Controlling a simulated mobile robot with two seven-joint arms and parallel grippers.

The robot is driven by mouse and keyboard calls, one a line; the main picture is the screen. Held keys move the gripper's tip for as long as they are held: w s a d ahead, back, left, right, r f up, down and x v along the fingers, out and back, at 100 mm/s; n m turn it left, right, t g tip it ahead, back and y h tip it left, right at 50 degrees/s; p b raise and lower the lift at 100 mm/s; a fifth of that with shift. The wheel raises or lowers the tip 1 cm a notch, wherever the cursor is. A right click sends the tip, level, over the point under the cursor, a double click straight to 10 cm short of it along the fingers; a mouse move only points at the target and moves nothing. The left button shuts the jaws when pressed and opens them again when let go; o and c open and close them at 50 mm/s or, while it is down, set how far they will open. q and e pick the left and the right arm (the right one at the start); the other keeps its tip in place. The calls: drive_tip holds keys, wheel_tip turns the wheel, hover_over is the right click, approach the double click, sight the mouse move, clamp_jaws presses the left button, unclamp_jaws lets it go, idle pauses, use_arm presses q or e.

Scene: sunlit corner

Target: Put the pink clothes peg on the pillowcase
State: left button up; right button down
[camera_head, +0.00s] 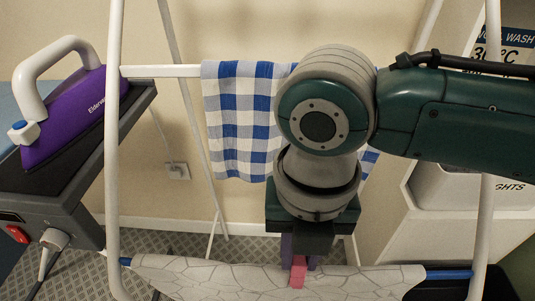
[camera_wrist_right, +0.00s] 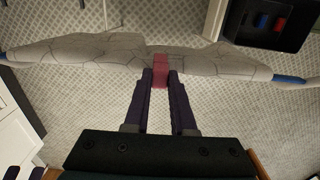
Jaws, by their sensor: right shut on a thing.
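The pillowcase (camera_head: 215,278) is off-white with a grey crackle pattern and hangs over a blue rail of the rack at the bottom of the head view. It also spans the top of the right wrist view (camera_wrist_right: 110,48). My right gripper (camera_head: 299,262) points down at the middle of the rail and is shut on the pink clothes peg (camera_head: 298,277). The peg (camera_wrist_right: 160,72) shows between the fingertips (camera_wrist_right: 160,80) and overlaps the pillowcase's edge. I cannot tell whether it grips the cloth.
White rack uprights (camera_head: 114,150) stand either side of my right arm. A blue-and-white checked cloth (camera_head: 235,120) hangs on the rail behind. A purple iron (camera_head: 75,115) rests on a board at left.

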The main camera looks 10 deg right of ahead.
drive_tip(key=shift+f, duration=0.25)
drive_tip(key=c, duration=0.7)
unclamp_jaws()
drive_tip(key=shift+r, duration=0.15)
wheel_tip(320, 180, up, 7)
drive_tip(key=p, duration=0.7)
drive_tip(key=shift+p, duration=0.3)
